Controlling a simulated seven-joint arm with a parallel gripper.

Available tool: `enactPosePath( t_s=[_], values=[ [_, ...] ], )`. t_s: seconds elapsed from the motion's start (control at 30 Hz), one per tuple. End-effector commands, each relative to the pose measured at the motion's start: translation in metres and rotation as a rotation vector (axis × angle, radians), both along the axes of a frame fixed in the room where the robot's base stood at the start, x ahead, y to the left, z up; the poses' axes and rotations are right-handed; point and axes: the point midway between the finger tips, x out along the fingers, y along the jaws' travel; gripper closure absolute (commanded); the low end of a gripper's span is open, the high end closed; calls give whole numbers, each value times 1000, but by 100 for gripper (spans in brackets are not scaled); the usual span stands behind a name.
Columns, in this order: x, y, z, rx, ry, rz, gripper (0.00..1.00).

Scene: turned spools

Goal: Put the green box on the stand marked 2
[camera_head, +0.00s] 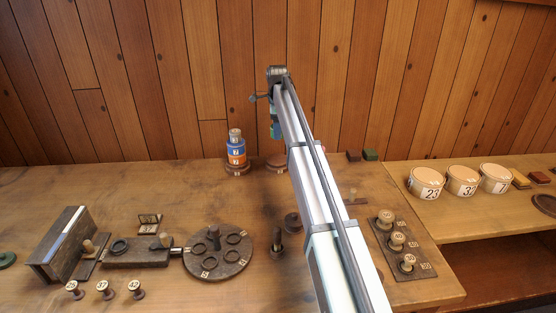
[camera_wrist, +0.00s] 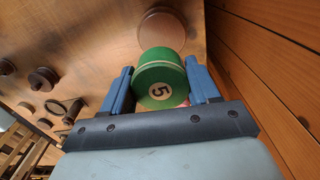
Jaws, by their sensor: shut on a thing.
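My gripper (camera_wrist: 161,78) is shut on a green round box (camera_wrist: 158,72) with a pale band and a 5 on its end; the blue fingers press its two sides. In the head view my gripper (camera_head: 275,128) hangs above a low round wooden stand (camera_head: 275,163), mostly behind my arm. A round brown disc (camera_wrist: 162,27), likely this stand, shows just past the green box in the wrist view. I cannot read any mark on it. To its left, another round stand (camera_head: 236,170) bears a stack of an orange piece (camera_head: 236,156), a blue piece (camera_head: 236,145) and a pale top.
Small dark red and green blocks (camera_head: 370,155) lie at the back, right of my arm. Three white tubs (camera_head: 426,183) stand on the right-hand table. A round ringed plate (camera_head: 219,251) and several pegs and knobs occupy the front. The wooden wall rises close behind.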

Motion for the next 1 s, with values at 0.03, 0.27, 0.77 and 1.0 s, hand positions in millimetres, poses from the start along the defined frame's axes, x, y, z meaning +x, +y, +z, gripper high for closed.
enactPosePath(
  t_s=[0.03,0.27,0.77,1.0],
  values=[
    [1,0,0,1,-3,-26,70],
    [2,0,-2,1,-10,-116,70],
    [2,0,-63,1,-10,-125,70],
    [2,0,-86,0,-9,-125,70]
  ],
)
